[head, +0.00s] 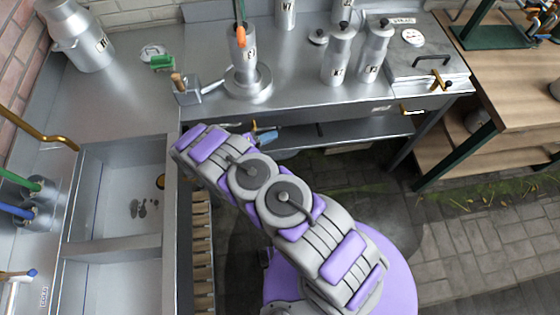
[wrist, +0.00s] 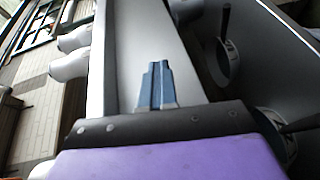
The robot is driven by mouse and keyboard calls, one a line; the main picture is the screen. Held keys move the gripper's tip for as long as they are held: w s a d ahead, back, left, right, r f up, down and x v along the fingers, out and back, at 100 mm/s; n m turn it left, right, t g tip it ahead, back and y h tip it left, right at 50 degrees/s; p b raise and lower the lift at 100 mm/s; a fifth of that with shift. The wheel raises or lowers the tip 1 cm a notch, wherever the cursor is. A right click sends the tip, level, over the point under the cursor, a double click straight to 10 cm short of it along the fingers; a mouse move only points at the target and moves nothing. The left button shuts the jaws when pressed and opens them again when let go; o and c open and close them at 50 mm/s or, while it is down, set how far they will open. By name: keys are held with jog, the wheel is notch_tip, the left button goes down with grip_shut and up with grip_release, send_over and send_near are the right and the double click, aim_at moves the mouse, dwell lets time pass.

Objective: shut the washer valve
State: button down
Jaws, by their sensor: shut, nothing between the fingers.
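No valve can be picked out for certain as the washer valve. In the head view, a brass-coloured handle (head: 442,84) is on the front of the metal box at the right end of the counter, and a small label (head: 403,20) stands behind that box, too small to read surely. In the wrist view, a dark lever on a round plate (wrist: 228,55) is at upper right, and a second dark lever (wrist: 288,127) is at lower right. My gripper (wrist: 157,70) has its blue fingers together with nothing between them, to the left of both levers and apart from them in the picture.
A steel counter (head: 120,100) holds several metal churns, including a pair (head: 338,55) near the box. A steel sink (head: 115,190) is at left. An open shelf (head: 335,132) runs under the counter. A wooden bench (head: 510,80) stands at right. Paved floor (head: 470,220) is clear at lower right.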

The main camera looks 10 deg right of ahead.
jog(key=s+d+r+p, duration=0.1)
jog(key=s+d+p, duration=0.1)
jog(key=s, duration=1.1)
jog(key=shift+s+r+p, duration=0.2)
jog(key=shift+s+p, duration=0.1)
jog(key=shift+s, duration=0.05)
